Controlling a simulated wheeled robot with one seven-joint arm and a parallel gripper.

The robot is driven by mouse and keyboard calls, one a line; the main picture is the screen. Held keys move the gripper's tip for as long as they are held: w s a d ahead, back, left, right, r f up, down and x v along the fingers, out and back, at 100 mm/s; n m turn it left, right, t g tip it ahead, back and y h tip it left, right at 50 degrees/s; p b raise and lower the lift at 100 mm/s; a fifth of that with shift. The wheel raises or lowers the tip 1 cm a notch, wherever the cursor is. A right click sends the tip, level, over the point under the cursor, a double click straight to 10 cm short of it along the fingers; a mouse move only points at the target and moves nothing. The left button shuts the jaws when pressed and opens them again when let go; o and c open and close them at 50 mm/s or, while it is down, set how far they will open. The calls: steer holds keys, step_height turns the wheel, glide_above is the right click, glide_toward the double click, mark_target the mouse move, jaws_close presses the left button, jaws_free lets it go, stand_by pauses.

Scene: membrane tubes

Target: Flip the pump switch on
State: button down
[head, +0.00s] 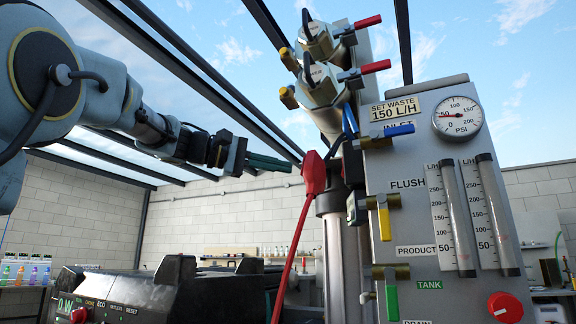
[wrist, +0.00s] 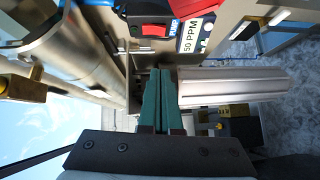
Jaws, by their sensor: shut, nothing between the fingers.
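A red rocker switch (wrist: 155,30) in a dark housing shows near the top of the wrist view, beside a 50 PPM display (wrist: 195,34).
The grey panel (head: 410,165) carries a pressure gauge (head: 457,119), two flow tubes, a blue-handled valve (head: 390,135), a yellow-handled valve (head: 384,220) and a red knob (head: 505,307). A silver cylinder (wrist: 232,87) lies right of the fingers in the wrist view. A black box (head: 170,292) stands below.

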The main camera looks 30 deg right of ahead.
steer(key=s+d+f+p, duration=0.1)
steer(key=s+d+p, duration=0.2)
steer(key=d, duration=0.6)
steer(key=shift+s+d, duration=0.3)
steer(key=shift+s, duration=0.65)
steer(key=shift+f, duration=0.15)
steer(key=shift+s+d+h+b, duration=0.15)
steer(key=shift+s+h+b, duration=0.15)
steer(key=shift+b, duration=0.55)
steer(key=shift+w, duration=0.15)
